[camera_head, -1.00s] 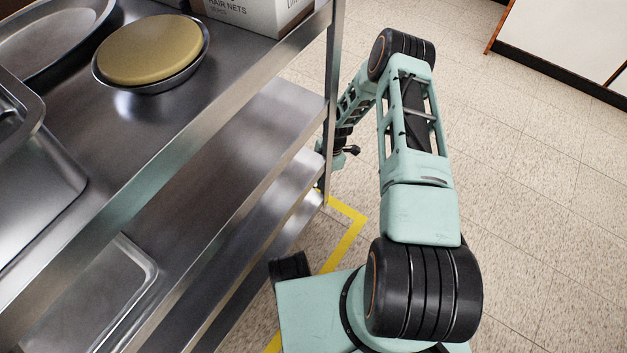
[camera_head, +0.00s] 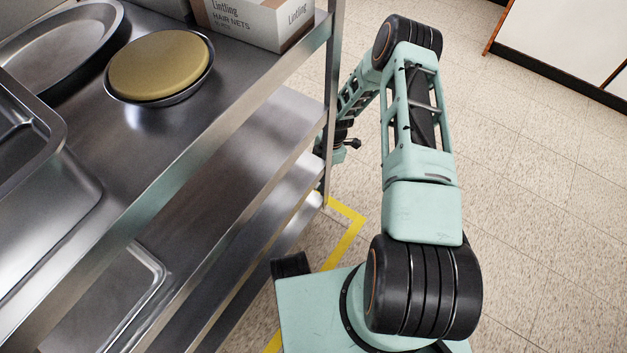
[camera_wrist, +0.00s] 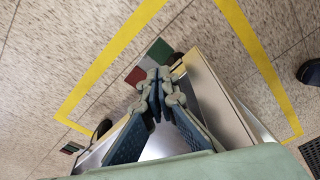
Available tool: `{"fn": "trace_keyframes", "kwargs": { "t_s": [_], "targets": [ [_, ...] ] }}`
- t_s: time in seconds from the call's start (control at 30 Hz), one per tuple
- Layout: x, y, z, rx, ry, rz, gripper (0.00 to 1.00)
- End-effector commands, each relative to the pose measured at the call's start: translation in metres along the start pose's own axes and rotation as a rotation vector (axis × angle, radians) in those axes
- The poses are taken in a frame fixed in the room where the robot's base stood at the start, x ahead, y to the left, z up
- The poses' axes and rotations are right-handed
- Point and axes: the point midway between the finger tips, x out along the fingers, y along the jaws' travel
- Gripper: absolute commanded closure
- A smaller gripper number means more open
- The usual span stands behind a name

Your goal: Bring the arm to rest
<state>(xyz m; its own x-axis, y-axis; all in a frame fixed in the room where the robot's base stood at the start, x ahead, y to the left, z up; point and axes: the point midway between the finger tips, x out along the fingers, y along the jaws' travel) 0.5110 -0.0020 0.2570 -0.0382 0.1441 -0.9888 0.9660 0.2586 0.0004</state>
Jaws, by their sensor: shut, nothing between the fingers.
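My gripper (camera_wrist: 157,98) shows in the wrist view with its fingertips together and nothing between them. It points down toward the floor, beside a metal surface seen below it. In the head view my arm rises from the base and bends down on the far side, close to the steel shelf's corner post (camera_head: 331,120). The gripper's fingers are hidden there behind the post and shelf edge.
The steel shelf unit (camera_head: 215,190) fills the left. Its top holds a bowl with a yellow round thing (camera_head: 160,65), trays (camera_head: 60,45) and a hair-net box (camera_head: 258,20). Yellow tape (camera_head: 347,240) marks the floor. Speckled floor (camera_head: 540,180) on the right is clear.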

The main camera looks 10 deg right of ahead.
Motion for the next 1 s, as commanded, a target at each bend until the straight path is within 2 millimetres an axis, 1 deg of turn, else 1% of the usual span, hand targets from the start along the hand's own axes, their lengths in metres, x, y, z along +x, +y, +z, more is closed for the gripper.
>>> {"fn": "trace_keyframes", "kwargs": {
  "t_s": [0.03,0.2,0.77,0.87,0.97,1.0],
  "targets": [
    [-0.007,0.0,-0.001,0.0,0.0,0.0,1.0],
    [-0.017,0.0,-0.002,0.0,0.0,0.0,1.0],
    [-0.017,0.0,-0.003,0.0,0.0,0.0,1.0],
    [-0.02,0.002,-0.003,0.007,-0.003,0.001,1.0],
    [-0.029,0.006,-0.003,0.026,-0.011,0.002,1.0],
    [-0.034,0.009,-0.003,0.04,-0.015,0.004,1.0]
  ]
}}
